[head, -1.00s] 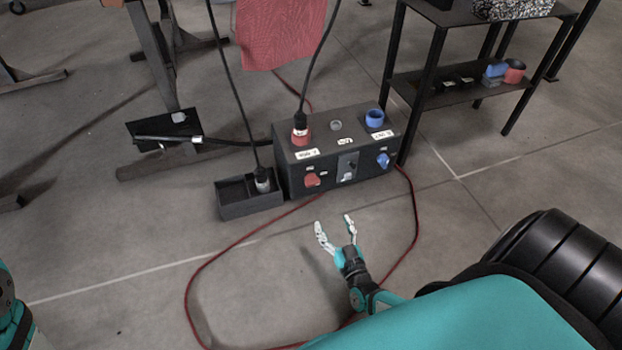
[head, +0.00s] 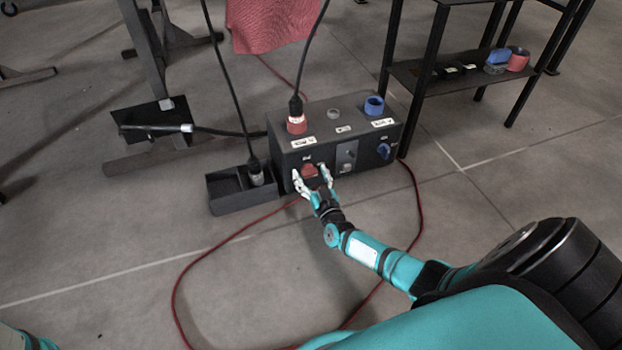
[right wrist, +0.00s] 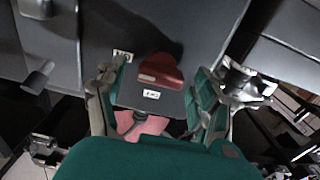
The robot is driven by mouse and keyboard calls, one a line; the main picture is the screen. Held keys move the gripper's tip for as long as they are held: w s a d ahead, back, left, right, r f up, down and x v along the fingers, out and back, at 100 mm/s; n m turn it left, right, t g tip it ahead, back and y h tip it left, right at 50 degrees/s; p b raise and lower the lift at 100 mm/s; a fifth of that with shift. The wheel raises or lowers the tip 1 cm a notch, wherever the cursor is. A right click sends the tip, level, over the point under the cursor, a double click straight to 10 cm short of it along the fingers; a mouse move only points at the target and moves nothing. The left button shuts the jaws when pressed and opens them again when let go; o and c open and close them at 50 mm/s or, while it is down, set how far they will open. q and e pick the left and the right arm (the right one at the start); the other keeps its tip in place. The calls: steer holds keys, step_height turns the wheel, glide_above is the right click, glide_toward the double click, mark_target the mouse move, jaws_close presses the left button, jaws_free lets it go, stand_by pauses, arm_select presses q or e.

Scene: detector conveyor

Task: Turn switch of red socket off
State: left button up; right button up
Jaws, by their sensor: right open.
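The dark power box (head: 270,143) stands on the floor. Its red socket (head: 297,124) on top has a black plug in it. The red switch (head: 309,170) is on the front face below that socket. My right gripper (head: 312,182) is open, with its fingers on either side of the red switch. In the right wrist view the red switch (right wrist: 160,70) shows between the open fingers, above a small white label. Whether the fingers touch it, I cannot tell. A bit of my left arm shows at the bottom left of the head view; its gripper is out of view.
The blue socket (head: 374,106) and blue switch (head: 384,151) are on the box's right side. A black open bin (head: 228,204) stands against its left. A red cable (head: 176,290) loops over the floor. A dark shelf (head: 418,90) stands behind right.

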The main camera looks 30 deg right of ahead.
steer(key=shift+c, duration=0.4)
steer(key=c, duration=1.1)
